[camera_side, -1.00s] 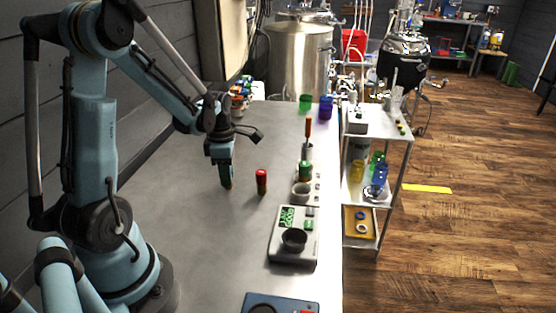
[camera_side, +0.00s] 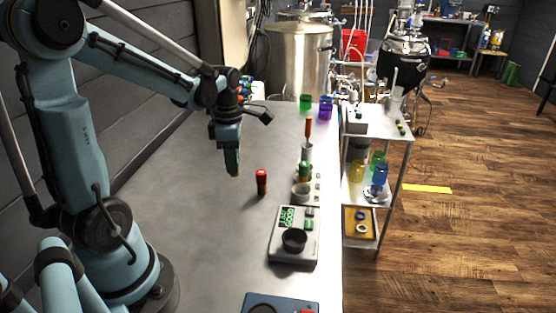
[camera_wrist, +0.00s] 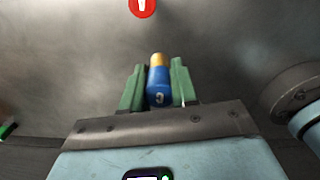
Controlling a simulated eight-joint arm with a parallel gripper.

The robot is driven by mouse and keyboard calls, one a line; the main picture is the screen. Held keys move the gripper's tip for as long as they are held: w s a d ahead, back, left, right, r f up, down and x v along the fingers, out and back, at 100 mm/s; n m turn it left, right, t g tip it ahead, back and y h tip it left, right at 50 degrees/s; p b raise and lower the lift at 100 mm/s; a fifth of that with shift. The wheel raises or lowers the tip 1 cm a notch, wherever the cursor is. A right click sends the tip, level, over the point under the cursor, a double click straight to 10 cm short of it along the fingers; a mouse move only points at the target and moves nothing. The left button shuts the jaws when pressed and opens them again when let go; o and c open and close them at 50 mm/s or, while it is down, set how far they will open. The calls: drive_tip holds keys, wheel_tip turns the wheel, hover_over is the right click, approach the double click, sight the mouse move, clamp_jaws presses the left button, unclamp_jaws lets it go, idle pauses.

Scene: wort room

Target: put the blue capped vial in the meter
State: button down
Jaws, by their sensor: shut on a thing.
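My gripper (camera_side: 233,165) is shut on the blue capped vial and points down above the steel bench. In the wrist view the vial (camera_wrist: 159,82) sits between the two green fingers (camera_wrist: 158,88), blue cap towards me and a yellow body beyond it. In the side view the fingers mostly hide the vial. The meter (camera_side: 283,248) is a grey box with a green display and a dark round well (camera_side: 295,240). It stands near the bench's right edge, nearer the camera than my gripper and to its right.
A red capped vial (camera_side: 261,182) stands on the bench between my gripper and the meter; its red top also shows in the wrist view (camera_wrist: 143,6). A green capped vial (camera_side: 305,170) stands behind the meter. A blue device (camera_side: 281,304) lies at the front edge. The bench's left part is clear.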

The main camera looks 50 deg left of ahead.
drive_tip(key=s+d+r+m, duration=0.1)
drive_tip(key=s+d+r, duration=0.2)
drive_tip(key=d, duration=0.7)
drive_tip(key=s+d+r+m, duration=0.2)
drive_tip(key=d, duration=0.9)
drive_tip(key=s+d+r+m, duration=0.1)
drive_tip(key=s+d+r, duration=0.2)
drive_tip(key=d, duration=0.7)
hover_over(294, 244)
wheel_tip(294, 244, down, 7)
drive_tip(key=shift+r, duration=0.1)
drive_tip(key=shift+f, duration=2.05)
drive_tip(key=shift+f, duration=0.45)
